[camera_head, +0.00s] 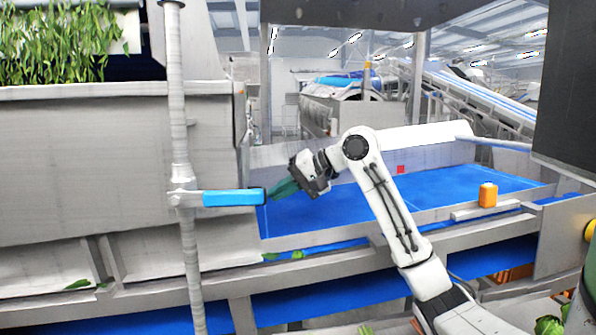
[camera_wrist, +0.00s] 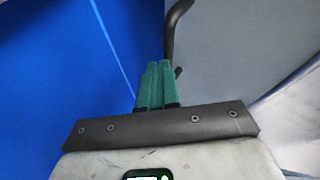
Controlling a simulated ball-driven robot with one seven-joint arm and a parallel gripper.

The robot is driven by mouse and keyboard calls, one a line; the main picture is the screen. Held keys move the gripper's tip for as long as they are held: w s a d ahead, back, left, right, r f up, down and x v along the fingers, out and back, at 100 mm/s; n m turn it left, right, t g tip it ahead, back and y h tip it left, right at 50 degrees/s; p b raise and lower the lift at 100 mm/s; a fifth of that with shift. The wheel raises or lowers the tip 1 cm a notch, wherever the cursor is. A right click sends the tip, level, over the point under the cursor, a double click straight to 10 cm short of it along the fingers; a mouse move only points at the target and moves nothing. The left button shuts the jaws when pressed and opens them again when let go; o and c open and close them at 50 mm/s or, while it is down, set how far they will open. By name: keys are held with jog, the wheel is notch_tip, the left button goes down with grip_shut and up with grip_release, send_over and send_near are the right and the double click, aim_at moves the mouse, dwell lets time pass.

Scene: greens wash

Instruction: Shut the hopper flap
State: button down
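The grey metal hopper (camera_head: 110,165) fills the left of the head view. A vertical pole (camera_head: 178,110) stands in front of it. A bright blue handle (camera_head: 234,198) sticks out rightward from a collar on the pole. I cannot tell which panel is the flap or how far it stands open. My gripper (camera_head: 272,191) is just right of the handle's dark end, teal fingers pointing left toward it; contact cannot be told. In the wrist view the fingers (camera_wrist: 157,75) lie close together with nothing seen between them. The blue handle is not recognisable there.
Greens (camera_head: 60,45) are heaped on the hopper. A blue belt (camera_head: 400,195) runs behind my arm, with an orange block (camera_head: 488,195) on its near ledge. A dark curved bar (camera_wrist: 171,40) rises beyond my fingers in the wrist view. Loose leaves lie on the lower ledges.

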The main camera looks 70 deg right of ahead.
jog(key=b+v, duration=0.1)
jog(key=v, duration=0.9)
jog(key=shift+s+r+b, duration=0.25)
jog(key=shift+s+b, duration=0.05)
